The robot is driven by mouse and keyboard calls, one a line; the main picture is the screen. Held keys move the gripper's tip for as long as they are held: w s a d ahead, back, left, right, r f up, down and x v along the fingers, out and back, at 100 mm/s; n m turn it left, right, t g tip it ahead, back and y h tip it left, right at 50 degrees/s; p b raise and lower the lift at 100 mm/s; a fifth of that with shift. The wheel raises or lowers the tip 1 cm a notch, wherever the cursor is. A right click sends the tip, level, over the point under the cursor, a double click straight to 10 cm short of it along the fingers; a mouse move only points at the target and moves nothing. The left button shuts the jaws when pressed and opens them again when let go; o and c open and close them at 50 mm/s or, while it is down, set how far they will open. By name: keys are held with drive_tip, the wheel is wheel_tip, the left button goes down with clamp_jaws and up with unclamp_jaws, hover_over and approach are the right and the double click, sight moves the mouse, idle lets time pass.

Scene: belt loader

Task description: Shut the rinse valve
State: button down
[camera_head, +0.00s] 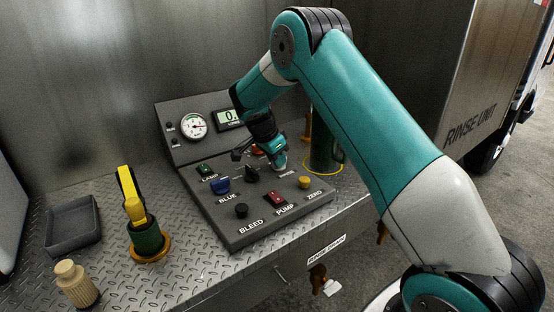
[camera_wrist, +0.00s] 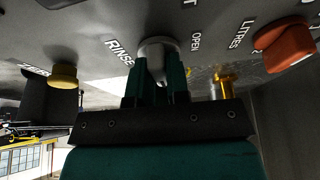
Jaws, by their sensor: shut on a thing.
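The rinse valve is a pale grey knob on the dark control panel (camera_head: 225,225). In the wrist view the rinse knob (camera_wrist: 158,47) stands between the words RINSE and OPEN. My gripper (camera_head: 279,163) is at the back right part of the panel, by the RINSE label. In the wrist view my gripper (camera_wrist: 160,78) has its two dark green fingers closed on either side of the knob. The fingers hide part of the knob, so its exact turn is hard to tell.
A yellow ZERO knob (camera_head: 304,182), red PUMP switch (camera_head: 276,199), black BLEED knob (camera_head: 241,211) and blue switch (camera_head: 222,186) are nearby. An orange-red LITRES knob (camera_wrist: 285,43) is close on the wrist view's right. A green cylinder (camera_head: 323,150) stands behind the panel.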

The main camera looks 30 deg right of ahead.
drive_tip(key=shift+s+f, duration=0.1)
drive_tip(key=shift+f, duration=0.05)
drive_tip(key=c, duration=1.1)
unclamp_jaws()
drive_tip(key=v, duration=1.7)
drive_tip(key=shift+r+p, duration=0.3)
drive_tip(key=shift+p, duration=0.1)
drive_tip(key=shift+a, duration=0.1)
